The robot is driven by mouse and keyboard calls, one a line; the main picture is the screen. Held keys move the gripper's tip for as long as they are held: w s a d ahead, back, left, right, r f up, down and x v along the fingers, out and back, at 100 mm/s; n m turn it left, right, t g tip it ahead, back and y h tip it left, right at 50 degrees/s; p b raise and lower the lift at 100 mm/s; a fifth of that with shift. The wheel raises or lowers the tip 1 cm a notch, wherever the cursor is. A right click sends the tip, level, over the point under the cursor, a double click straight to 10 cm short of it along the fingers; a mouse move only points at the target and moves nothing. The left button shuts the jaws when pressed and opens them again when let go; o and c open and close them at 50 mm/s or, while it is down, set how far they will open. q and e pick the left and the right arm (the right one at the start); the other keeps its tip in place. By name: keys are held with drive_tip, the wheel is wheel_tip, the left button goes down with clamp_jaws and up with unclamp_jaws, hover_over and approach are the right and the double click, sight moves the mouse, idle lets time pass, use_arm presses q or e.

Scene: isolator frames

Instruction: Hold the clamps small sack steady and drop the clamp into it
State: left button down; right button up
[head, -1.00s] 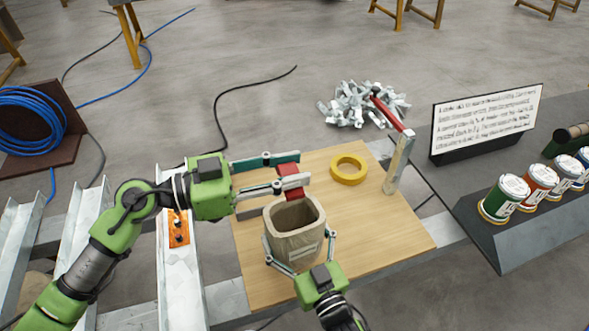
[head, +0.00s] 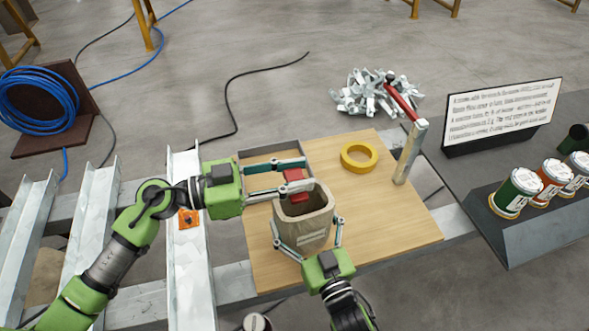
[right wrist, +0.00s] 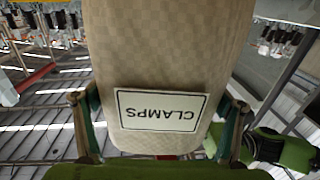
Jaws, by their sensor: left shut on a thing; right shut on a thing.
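The clamps small sack (head: 302,228) is a beige, open-topped bag standing upright on the wooden board; its label, "CLAMPS", shows upside down in the right wrist view (right wrist: 160,110). My right gripper (head: 307,236) is shut around the sack's sides from the near side, one finger on each side. My left gripper (head: 300,178) reaches in from the left and is shut on the red clamp (head: 295,183). The clamp is at the far part of the sack's mouth; I cannot tell whether its lower end is inside. The sack's inside is mostly dark.
A yellow tape ring (head: 359,156) lies on the wooden board (head: 390,225). Cans (head: 516,193) and a text sign (head: 502,115) are at the right. Metal channels (head: 187,250) lie at the left.

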use_arm(q)
drive_tip(key=c, duration=1.5)
unclamp_jaws()
drive_tip(key=shift+o, duration=0.2)
drive_tip(key=v, duration=1.2)
